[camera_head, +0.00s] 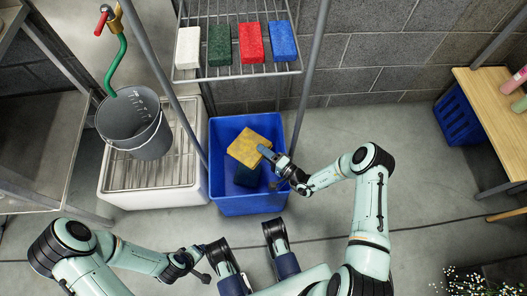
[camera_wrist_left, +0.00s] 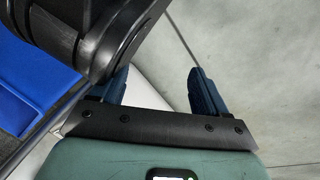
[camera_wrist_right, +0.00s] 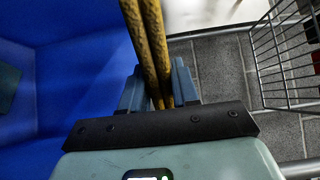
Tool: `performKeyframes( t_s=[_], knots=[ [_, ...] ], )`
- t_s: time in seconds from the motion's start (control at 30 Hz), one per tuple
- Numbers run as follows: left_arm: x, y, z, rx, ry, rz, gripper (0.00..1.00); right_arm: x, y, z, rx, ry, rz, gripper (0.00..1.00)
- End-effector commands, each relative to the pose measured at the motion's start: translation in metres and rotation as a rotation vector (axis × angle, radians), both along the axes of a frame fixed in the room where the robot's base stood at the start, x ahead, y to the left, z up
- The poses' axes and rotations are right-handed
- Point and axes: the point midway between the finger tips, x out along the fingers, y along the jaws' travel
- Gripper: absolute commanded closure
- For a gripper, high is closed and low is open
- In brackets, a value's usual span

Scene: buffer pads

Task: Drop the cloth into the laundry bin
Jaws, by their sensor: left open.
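The yellow cloth (camera_head: 249,148), a flat folded piece, is held above the blue bin (camera_head: 228,206), toward its back right. My right gripper (camera_head: 268,152) is shut on the cloth's right edge. In the right wrist view the cloth (camera_wrist_right: 150,45) shows edge-on as two yellow layers between the fingers (camera_wrist_right: 158,85), with the bin's blue inside (camera_wrist_right: 75,85) to the left. A dark blue item (camera_head: 246,176) lies inside the bin, partly hidden by the cloth. My left gripper (camera_head: 206,262) is low, in front of the bin, open and empty; its spread fingers show in the left wrist view (camera_wrist_left: 160,82).
A wire shelf (camera_head: 240,72) behind the bin bears white, green, red and blue pads. A grey bucket (camera_head: 135,122) stands on a white unit (camera_head: 150,190) left of the bin. A wooden table (camera_head: 500,120) is at the right. The floor right of the bin is clear.

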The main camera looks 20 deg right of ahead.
Motion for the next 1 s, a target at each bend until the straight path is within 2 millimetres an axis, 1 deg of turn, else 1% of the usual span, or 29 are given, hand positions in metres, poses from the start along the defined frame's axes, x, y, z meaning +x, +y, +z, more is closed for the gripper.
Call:
performKeyframes(
  t_s=[0.03, 0.07, 0.1, 0.37, 0.47, 0.57, 0.87, 1.0],
  knots=[
    [0.000, 0.000, 0.000, 0.000, 0.000, 0.000, 0.25, 0.000, 0.000, 0.000, 0.000, -0.001, 0.000, 0.57],
    [0.000, 0.000, 0.000, 0.000, 0.000, 0.000, 0.25, 0.000, 0.000, 0.000, 0.000, -0.001, 0.000, 0.47],
    [0.000, 0.000, 0.000, 0.000, 0.000, 0.000, 0.25, 0.000, 0.000, 0.000, 0.000, -0.001, 0.000, 0.41],
    [0.000, 0.000, 0.000, 0.000, -0.001, 0.000, 0.25, 0.000, 0.000, 0.000, 0.000, 0.001, 0.000, 0.41],
    [0.003, -0.001, 0.003, 0.000, -0.009, 0.000, 0.25, -0.004, -0.003, 0.000, -0.001, 0.002, 0.000, 0.41],
    [0.010, -0.002, 0.010, 0.001, -0.032, -0.003, 0.25, -0.016, -0.009, 0.000, -0.001, 0.004, -0.002, 0.41],
    [0.043, -0.006, 0.043, 0.007, -0.147, -0.007, 0.25, -0.074, -0.040, 0.002, 0.000, 0.004, -0.003, 0.41],
    [0.032, -0.012, 0.047, -0.007, -0.117, -0.017, 0.25, -0.097, -0.052, 0.001, 0.001, 0.002, -0.002, 0.41]
  ],
)
